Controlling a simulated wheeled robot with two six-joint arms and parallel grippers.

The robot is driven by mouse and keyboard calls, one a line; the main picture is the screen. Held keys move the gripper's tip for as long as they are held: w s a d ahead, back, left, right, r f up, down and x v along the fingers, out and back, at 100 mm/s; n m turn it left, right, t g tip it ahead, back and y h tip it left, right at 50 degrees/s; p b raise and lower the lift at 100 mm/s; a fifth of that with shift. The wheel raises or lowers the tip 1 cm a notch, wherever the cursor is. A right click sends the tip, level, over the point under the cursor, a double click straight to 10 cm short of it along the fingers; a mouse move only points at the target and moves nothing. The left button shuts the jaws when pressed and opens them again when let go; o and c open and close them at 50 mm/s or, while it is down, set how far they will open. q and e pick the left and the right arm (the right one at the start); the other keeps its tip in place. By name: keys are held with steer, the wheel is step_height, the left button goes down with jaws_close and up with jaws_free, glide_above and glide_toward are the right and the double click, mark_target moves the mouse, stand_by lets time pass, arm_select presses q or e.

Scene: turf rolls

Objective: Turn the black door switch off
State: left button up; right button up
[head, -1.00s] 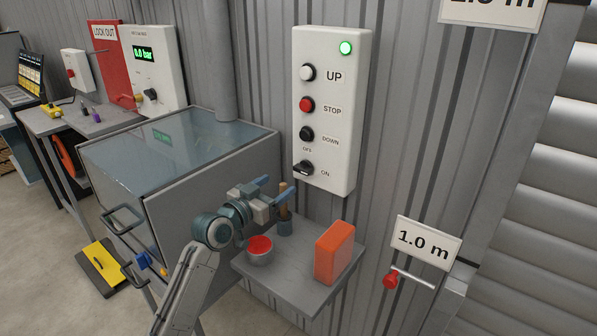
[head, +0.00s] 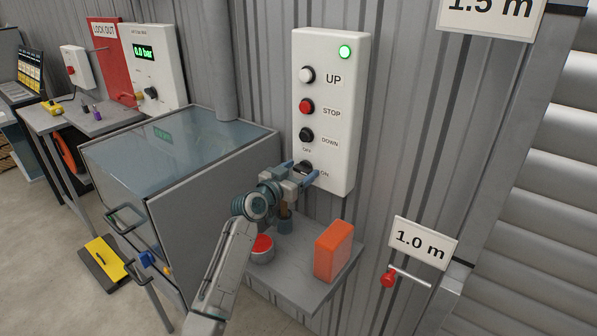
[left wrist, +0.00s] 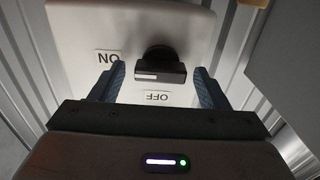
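The black door switch (head: 306,167) is a rotary knob at the bottom of the white wall control box (head: 328,60), with an OFF label above and an ON label to its right. My left gripper (head: 303,174) is in front of it, fingers apart, partly covering it and the labels. In the left wrist view the black knob (left wrist: 160,65) shows upside down between the two blue fingers (left wrist: 160,88), with a white mark on its handle. The fingers appear to be clear of the knob on both sides. My right gripper is not in view.
Above the switch are the UP (head: 307,74), STOP (head: 306,106) and DOWN (head: 306,135) buttons, and a lit green lamp (head: 345,52). Below, a small shelf (head: 295,285) holds an orange block (head: 333,250) and a red-topped tin (head: 262,248). A glass-topped cabinet (head: 185,145) stands left.

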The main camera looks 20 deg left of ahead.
arm_select(q)
steer(key=c, duration=1)
steer(key=shift+o, duration=0.2)
steer(key=shift+n, duration=0.3)
steer(key=n+p, duration=0.1)
steer(key=n, duration=0.2)
steer(key=shift+a+n, duration=0.1)
steer(key=shift+n, duration=0.2)
steer(key=n+p, duration=0.1)
steer(key=n, duration=0.3)
steer(key=n+p, duration=0.3)
steer(key=n, duration=0.2)
steer(key=shift+a+f+n, duration=0.1)
steer(key=shift+n, duration=0.3)
steer(key=shift+f+n+p, duration=0.15)
steer(key=shift+n+p, duration=0.65)
steer(key=shift+n, duration=1.1)
